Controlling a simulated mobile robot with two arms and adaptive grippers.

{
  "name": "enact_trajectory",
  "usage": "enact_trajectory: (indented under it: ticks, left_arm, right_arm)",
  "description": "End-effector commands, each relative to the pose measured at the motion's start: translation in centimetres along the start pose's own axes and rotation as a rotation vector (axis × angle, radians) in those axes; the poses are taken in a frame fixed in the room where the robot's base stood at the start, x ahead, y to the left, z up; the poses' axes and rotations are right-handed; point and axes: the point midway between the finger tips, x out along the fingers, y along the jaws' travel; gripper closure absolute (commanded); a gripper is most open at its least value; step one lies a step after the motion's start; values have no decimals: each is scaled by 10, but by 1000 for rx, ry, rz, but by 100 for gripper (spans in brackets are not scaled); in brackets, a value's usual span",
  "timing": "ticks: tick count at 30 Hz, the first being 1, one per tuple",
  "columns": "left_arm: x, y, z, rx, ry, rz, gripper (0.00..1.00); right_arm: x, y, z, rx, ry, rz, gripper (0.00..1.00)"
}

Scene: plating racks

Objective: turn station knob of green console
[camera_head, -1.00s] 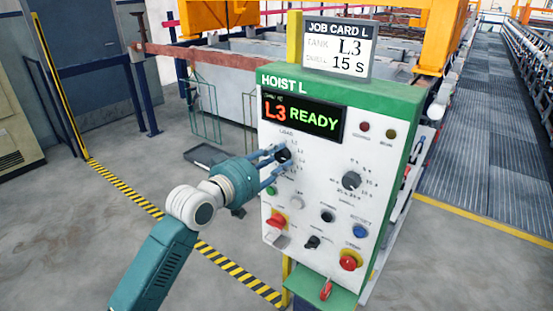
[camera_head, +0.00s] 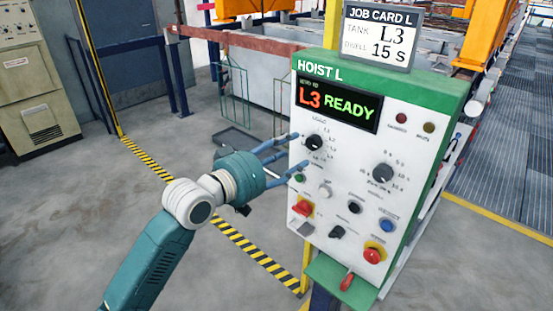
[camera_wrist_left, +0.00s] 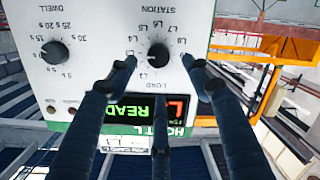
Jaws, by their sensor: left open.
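The green console (camera_head: 386,185) is a white panel with a green frame, headed HOIST L, at the right of the head view. Its display (camera_head: 336,103) reads L3 READY. The black station knob (camera_head: 314,143) sits on the panel's left side below the display; it also shows in the left wrist view (camera_wrist_left: 158,55), ringed by position marks. My left gripper (camera_head: 294,153) is open and empty, its blue fingers spread toward the knob from the left. In the left wrist view the fingers lie around the knob's line of sight, apart from it. My right gripper is out of view.
A job card (camera_head: 377,35) above the console reads tank L3, dwell 15 s. The dwell knob (camera_head: 382,173), several buttons and a red emergency stop (camera_head: 374,253) share the panel. Open floor lies left of the console.

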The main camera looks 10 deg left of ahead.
Motion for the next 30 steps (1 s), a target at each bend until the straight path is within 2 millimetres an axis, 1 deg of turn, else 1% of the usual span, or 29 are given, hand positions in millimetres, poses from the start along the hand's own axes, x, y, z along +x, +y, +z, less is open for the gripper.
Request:
enact_trajectory:
  ticks: [1, 3, 6, 9, 13, 20, 22, 23, 26, 29, 30]
  left_arm:
    - [-12, -1, 1, 2, -1, -2, 50]
    - [-24, -1, 0, 2, 0, -2, 50]
    - [-38, -1, 0, 1, 0, -1, 50]
    - [-47, -1, 0, 1, 1, -1, 50]
    - [-51, 0, 0, 0, 0, 0, 50]
    - [-51, 0, 0, 0, 1, 0, 50]
    - [-50, -4, 1, -2, -1, -6, 50]
    - [-49, -8, 4, -4, -2, -12, 50]
    - [-41, -38, 20, -14, -13, -60, 50]
    - [-32, -91, 52, -27, -35, -146, 50]
    - [-30, -115, 70, -31, -48, -186, 50]
  right_arm:
    - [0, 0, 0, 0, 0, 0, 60]
    - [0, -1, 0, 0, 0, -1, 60]
    - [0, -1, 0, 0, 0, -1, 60]
    - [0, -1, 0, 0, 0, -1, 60]
    - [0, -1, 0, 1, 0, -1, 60]
    - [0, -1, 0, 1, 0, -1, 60]
    - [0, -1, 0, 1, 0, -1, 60]
    - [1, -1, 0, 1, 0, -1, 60]
    - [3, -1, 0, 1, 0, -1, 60]
    - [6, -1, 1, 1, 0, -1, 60]
    - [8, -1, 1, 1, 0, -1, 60]
